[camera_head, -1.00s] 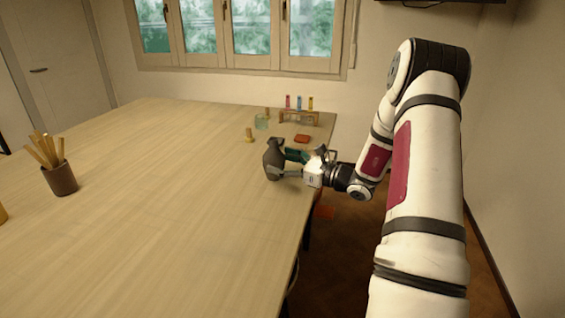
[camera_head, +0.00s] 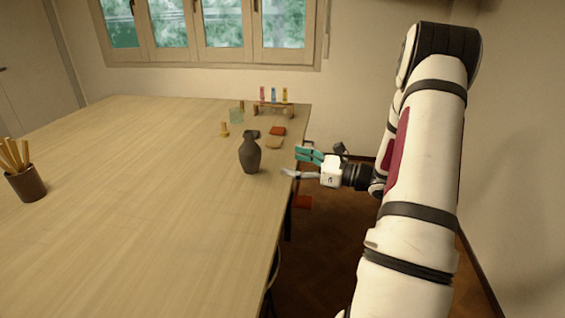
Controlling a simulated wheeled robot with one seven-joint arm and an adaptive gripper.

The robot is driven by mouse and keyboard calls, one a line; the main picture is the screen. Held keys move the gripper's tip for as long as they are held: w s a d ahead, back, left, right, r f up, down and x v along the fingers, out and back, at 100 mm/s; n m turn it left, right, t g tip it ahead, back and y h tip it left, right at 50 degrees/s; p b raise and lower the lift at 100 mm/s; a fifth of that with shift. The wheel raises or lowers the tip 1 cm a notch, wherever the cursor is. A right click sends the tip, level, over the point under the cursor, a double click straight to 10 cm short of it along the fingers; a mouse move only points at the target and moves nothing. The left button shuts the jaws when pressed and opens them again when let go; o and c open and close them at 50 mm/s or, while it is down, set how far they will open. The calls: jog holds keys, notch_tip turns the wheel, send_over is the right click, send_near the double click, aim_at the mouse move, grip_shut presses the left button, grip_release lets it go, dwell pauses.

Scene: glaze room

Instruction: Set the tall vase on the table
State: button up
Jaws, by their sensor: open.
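The tall vase (camera_head: 250,155) is dark grey with a narrow neck. It stands upright on the wooden table (camera_head: 130,220), near the table's right edge. My gripper (camera_head: 294,163) is open and empty, to the right of the vase and clear of it, at about the table's right edge. One finger looks teal and the other pale grey.
Behind the vase lie an orange block (camera_head: 278,131) and a tan piece (camera_head: 274,143). Further back are a rack with coloured vials (camera_head: 273,97), a glass jar (camera_head: 237,115) and a small wooden piece (camera_head: 224,130). A brown cup of sticks (camera_head: 27,185) stands at left. The front of the table is clear.

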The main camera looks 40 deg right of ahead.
jog(key=s+a+r+n+g+y, duration=0.1)
jog(key=s+a+r+n+g, duration=0.15)
jog(key=a+n+g, duration=0.4)
jog(key=s+a+r+n+g+y, duration=0.2)
jog(key=a+r+n, duration=0.1)
jog(key=a, duration=0.7)
jog(key=s+a+r+n+g+y, duration=0.1)
jog(key=s+a+r+n+g, duration=0.25)
jog(key=a, duration=0.55)
jog(key=s+a+r+n+h, duration=0.1)
jog(key=s+a+n+h, duration=0.1)
jog(key=s+n+h, duration=0.3)
jog(key=s+a+r+n+g+h, duration=0.1)
jog(key=s+n+h, duration=0.5)
jog(key=s+n, duration=0.7)
jog(key=shift+a, duration=0.55)
